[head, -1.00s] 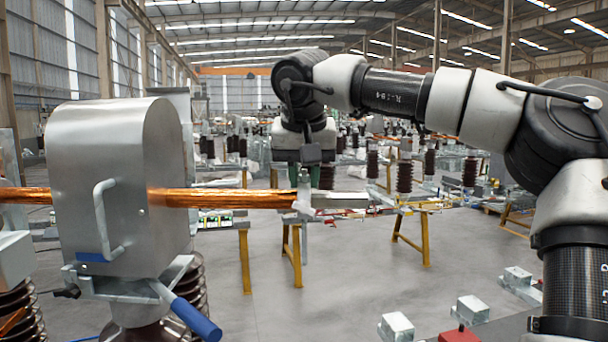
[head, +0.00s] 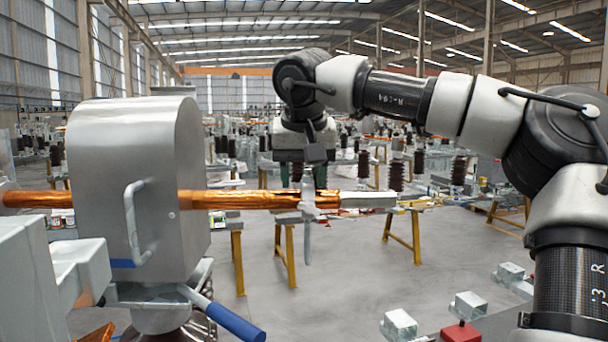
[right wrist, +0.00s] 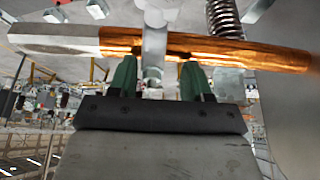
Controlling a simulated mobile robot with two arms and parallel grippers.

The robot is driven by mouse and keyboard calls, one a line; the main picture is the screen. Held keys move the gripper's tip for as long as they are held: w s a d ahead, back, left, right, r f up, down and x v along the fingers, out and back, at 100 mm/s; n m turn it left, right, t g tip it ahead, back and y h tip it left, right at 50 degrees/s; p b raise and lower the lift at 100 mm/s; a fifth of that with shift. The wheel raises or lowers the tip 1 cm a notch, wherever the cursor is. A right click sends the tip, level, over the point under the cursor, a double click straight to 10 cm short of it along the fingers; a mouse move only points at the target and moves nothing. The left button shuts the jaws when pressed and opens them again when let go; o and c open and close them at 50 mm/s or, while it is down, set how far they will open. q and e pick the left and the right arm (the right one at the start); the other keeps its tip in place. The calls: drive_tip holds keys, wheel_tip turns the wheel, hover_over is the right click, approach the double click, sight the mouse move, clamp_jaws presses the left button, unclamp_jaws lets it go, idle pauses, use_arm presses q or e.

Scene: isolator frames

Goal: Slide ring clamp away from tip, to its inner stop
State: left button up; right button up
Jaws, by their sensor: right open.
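The ring clamp (head: 308,199), a pale metal ring with a stem hanging below, sits around the copper rod (head: 245,199). It is on the copper part, left of the grey tip (head: 368,200). My right gripper (head: 306,180) is at the clamp, behind the rod. In the right wrist view its two green fingers (right wrist: 158,78) are open, one on each side of the clamp (right wrist: 153,45). The left finger is closer to the clamp; I cannot tell whether it touches. The inner stop is not clearly distinguishable. My left gripper is not in view.
A grey metal housing (head: 135,180) with a handle surrounds the rod's left part. A blue-gripped lever (head: 235,320) sticks out below it. A spring (right wrist: 225,18) shows near the rod. Yellow trestles (head: 288,255) stand behind, and the floor between is open.

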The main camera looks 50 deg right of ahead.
drive_tip(key=shift+s+d+r, duration=0.1)
drive_tip(key=shift+s+r, duration=0.05)
drive_tip(key=shift+r, duration=0.05)
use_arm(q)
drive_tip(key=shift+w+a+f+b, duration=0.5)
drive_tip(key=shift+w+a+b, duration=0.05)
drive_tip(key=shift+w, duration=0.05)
use_arm(e)
drive_tip(key=v, duration=1)
drive_tip(key=shift+r, duration=0.2)
